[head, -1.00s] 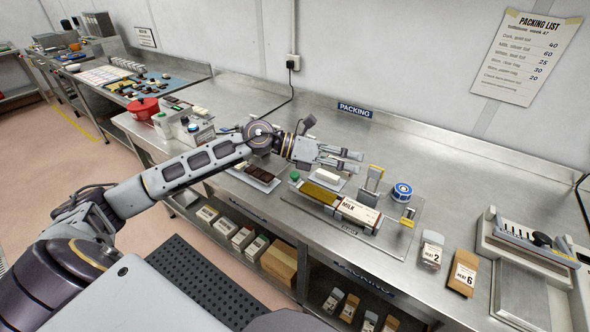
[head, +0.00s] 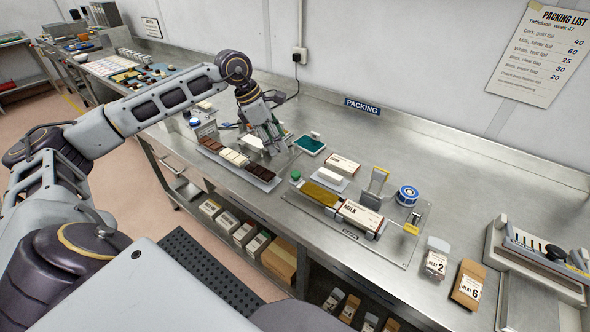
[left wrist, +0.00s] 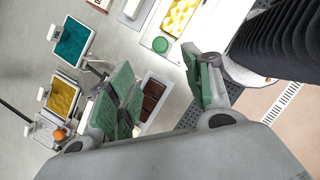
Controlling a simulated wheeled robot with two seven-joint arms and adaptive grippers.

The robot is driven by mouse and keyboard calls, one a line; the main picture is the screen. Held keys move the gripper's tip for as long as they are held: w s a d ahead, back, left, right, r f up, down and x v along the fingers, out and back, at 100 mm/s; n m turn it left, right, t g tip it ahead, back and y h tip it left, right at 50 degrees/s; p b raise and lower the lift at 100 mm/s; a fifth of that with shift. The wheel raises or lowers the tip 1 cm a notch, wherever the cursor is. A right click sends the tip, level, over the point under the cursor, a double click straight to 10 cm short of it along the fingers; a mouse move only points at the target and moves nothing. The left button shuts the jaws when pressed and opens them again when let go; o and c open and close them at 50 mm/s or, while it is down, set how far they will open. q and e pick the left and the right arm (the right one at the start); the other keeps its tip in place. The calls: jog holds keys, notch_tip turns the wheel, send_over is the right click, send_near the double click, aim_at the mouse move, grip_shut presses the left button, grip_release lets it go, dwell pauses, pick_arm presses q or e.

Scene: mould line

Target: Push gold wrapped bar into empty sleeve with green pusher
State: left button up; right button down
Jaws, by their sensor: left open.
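The gold wrapped bar (head: 321,194) lies on the packing plate, its right end at or close to the white MILK sleeve (head: 359,216); I cannot tell if it is inside. The green pusher knob (head: 295,176) stands by the bar's left end. In the left wrist view the green knob (left wrist: 160,45) and patterned gold bar (left wrist: 181,16) show near the top. My left gripper (head: 274,144) points down near the tray of chocolate bars, left of the knob and apart from it. In the left wrist view its green-padded fingers (left wrist: 165,84) are spread and empty. My right gripper is out of view.
A tray of dark and white bars (head: 238,160) lies under my left arm. A teal tray (head: 310,143) sits behind the knob. A blue tape roll (head: 407,195) and an upright holder (head: 376,183) stand behind the sleeve. Bench behind them is clear.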

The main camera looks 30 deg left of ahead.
pick_arm(q)
jog(key=shift+f, duration=0.1)
dwell(0.3)
jog(key=p, duration=0.2)
send_near(295, 173)
jog(key=x, duration=0.7)
jog(key=shift+f, duration=0.1)
jog(key=shift+w+d+f, duration=0.2)
jog(key=shift+f, duration=0.5)
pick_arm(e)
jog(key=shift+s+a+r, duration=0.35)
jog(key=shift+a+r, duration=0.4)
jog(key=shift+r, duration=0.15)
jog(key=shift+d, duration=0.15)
pick_arm(q)
jog(key=c, duration=1)
grip_shut()
